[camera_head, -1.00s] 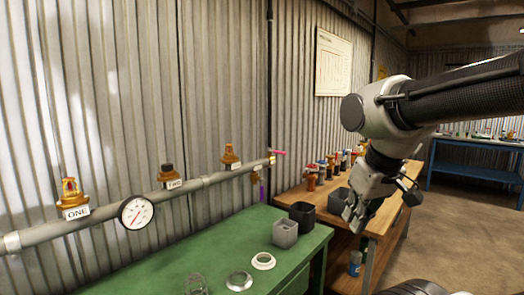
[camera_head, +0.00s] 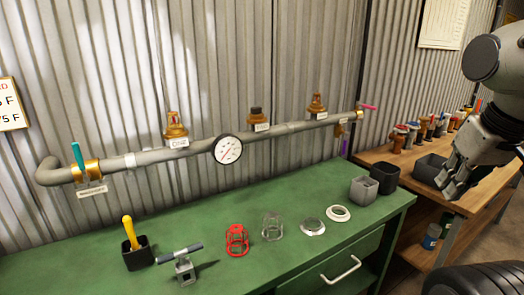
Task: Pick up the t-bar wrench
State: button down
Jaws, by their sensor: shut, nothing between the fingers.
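The t-bar wrench (camera_head: 183,261) appears to be the grey piece with a dark-ended crossbar at the front left of the green bench (camera_head: 110,277). Its crossbar is on top and a blocky grey part is below; I cannot tell whether that block is the wrench's own or a holder. My gripper (camera_head: 452,188) is at the right edge of the view, far from the wrench, in front of the wooden bench. Its fingers are shut and empty, pointing down.
A black cup with a yellow-handled tool (camera_head: 128,230) stands left of the wrench. A red cage (camera_head: 237,240), a clear cage (camera_head: 272,227), two rings and two square cups (camera_head: 364,190) line the bench. A pipe with a gauge (camera_head: 228,149) runs behind.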

aim_at(184, 266)
jog(key=u, duration=1.25)
jog(key=j+z, duration=0.25)
jog(key=j, duration=0.2)
